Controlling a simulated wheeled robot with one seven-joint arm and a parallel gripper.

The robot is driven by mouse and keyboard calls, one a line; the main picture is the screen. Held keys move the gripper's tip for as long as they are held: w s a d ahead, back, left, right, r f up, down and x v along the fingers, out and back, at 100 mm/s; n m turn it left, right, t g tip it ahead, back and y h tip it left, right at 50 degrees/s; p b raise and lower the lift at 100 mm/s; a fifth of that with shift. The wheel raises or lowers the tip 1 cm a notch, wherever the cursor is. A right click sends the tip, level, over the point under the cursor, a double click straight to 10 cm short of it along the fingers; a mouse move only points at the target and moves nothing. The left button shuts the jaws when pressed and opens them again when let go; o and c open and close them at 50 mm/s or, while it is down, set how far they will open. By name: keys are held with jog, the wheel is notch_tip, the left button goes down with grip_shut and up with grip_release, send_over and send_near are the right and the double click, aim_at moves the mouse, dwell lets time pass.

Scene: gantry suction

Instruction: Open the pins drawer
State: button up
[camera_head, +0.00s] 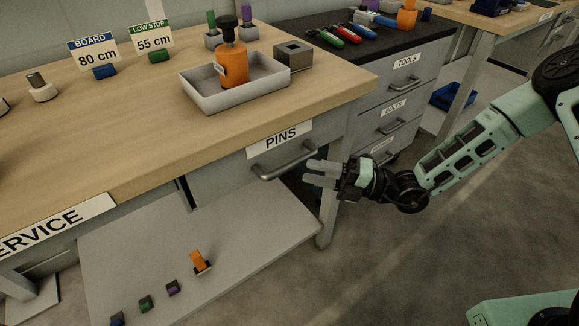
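The pins drawer (232,182) is a grey front under the wooden bench top, below a white PINS label (280,138). It looks closed. Its grey bar handle (287,164) runs across the front near the right end. My gripper (312,174) is just right of and slightly below the handle, with its grey fingers pointing left toward it. The fingers look parted, with nothing visible between them. They appear apart from the handle, though the depth gap is hard to judge.
A bench leg (328,215) stands beside my gripper. A lower shelf (235,245) holds an orange item (200,262) and small blocks. A grey tray (205,100) with an orange bottle (233,66) is on the bench. A cabinet with a TOOLS drawer (385,92) stands behind.

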aim_at(289, 164)
jog(key=x, duration=0.6)
jog(key=shift+a, duration=0.25)
grip_shut()
